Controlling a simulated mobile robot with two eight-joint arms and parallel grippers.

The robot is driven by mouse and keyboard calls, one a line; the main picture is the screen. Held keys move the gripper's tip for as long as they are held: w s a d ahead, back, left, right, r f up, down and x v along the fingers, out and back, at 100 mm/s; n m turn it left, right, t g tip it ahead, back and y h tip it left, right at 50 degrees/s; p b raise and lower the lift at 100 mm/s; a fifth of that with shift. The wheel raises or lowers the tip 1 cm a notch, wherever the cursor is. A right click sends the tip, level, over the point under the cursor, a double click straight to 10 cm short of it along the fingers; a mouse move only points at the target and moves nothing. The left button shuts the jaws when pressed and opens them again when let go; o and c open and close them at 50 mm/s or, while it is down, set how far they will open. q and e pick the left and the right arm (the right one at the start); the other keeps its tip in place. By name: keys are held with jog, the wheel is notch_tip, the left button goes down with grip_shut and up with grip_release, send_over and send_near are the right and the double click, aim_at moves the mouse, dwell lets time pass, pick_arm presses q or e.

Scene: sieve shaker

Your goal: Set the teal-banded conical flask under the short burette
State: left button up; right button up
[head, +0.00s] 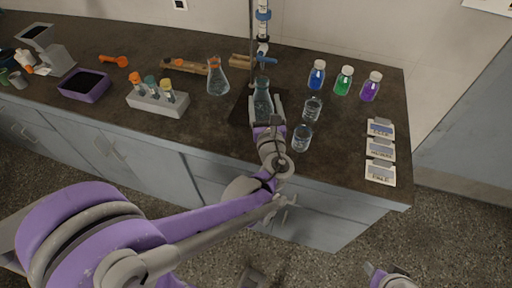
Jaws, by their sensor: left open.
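A conical flask (262,98) with a teal-looking neck stands upright on the dark stand base (239,108), below the burette (263,28) and its blue stopcock (266,59). My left gripper (265,112) is open, with its fingers on either side of this flask; whether they touch it I cannot tell. The gripper hides the flask's lower front. Another conical flask (217,80) with an orange band stands to the left. Part of my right gripper (388,278) shows at the bottom edge, away from the bench; its opening is unclear.
Two glass beakers (312,108) (302,138) stand close to the right of my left gripper. Blue (317,75), green (343,80) and purple (371,87) bottles stand further right, with label cards (380,150) near the bench edge. A vial rack (158,103) and purple tray (85,88) are left.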

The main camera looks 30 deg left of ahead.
pick_arm(q)
jog(key=s+a+f+n+g+h, duration=0.25)
jog(key=s+f+n+g, duration=0.5)
jog(key=s+n, duration=0.6)
jog(key=s+d+f+n+g+h, duration=0.1)
jog(key=s+d+f+n+h, duration=0.1)
jog(key=s+d+n+h, duration=0.2)
jog(key=s+d+f+n+g+h, duration=0.1)
jog(key=s+d+f+n+h, duration=0.2)
jog(key=d+n, duration=0.4)
jog(key=s+n+h, duration=0.1)
jog(key=n, duration=0.3)
jog(key=shift+s+d+f, duration=0.35)
jog(key=shift+s, duration=0.05)
jog(key=shift+r, duration=0.1)
jog(key=r+p, duration=0.2)
jog(key=w+r+p, duration=0.1)
jog(key=r+p, duration=0.1)
jog(key=r, duration=0.1)
jog(key=shift+w+r+p, duration=0.1)
jog(key=shift+r+p, duration=0.05)
jog(key=shift+p, duration=0.15)
